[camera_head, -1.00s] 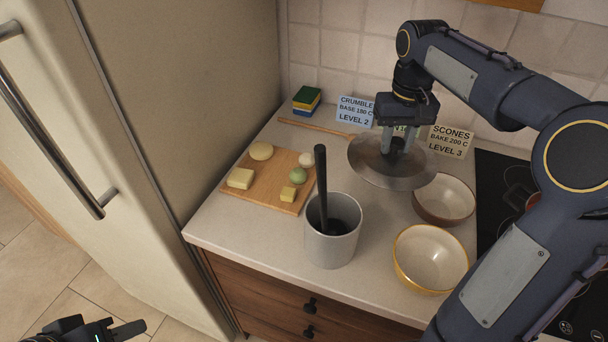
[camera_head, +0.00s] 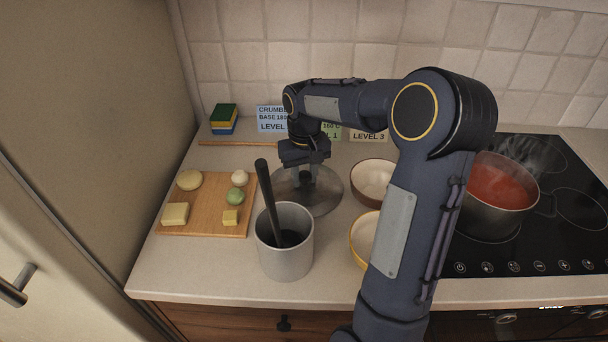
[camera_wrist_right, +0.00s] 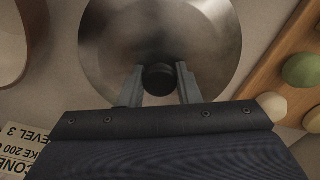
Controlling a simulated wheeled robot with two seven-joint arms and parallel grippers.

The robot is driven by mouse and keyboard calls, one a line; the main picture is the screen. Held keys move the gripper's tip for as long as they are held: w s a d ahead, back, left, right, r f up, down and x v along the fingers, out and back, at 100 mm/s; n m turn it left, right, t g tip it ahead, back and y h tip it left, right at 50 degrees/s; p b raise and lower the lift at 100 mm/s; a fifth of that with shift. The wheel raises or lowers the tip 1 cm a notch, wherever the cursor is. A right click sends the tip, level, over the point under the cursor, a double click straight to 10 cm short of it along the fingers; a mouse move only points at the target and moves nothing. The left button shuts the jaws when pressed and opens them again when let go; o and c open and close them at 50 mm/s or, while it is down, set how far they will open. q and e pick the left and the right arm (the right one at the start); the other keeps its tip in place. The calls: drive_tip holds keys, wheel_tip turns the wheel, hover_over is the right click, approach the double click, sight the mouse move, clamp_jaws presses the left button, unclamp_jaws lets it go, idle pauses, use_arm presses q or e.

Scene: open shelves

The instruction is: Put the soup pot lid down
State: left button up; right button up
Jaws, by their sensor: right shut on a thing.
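The soup pot lid (camera_head: 328,199) is a round grey metal disc, level, low over the counter between the grey utensil pot and the bowls. I cannot tell for sure whether its rim touches the counter. My right gripper (camera_head: 307,178) is above it, pointing down and shut on the lid's black knob. In the right wrist view the lid (camera_wrist_right: 110,45) lies under the fingers, with the knob (camera_wrist_right: 159,78) between them. The soup pot (camera_head: 490,217) stands uncovered on the hob with steaming red soup. My left gripper is out of view.
A cutting board (camera_head: 207,222) with food is left of the lid. A grey utensil pot (camera_head: 287,258) stands in front. A brown bowl (camera_head: 371,182) and a yellow-rimmed bowl (camera_head: 362,240) are to the right. Cards (camera_head: 271,119) stand behind.

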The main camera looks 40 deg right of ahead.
sight(305, 174)
drive_tip(key=shift+f, duration=0.15)
drive_tip(key=o, duration=1.1)
wheel_tip(305, 174, up, 12)
drive_tip(key=shift+r+p, duration=0.15)
drive_tip(key=shift+p, duration=0.25)
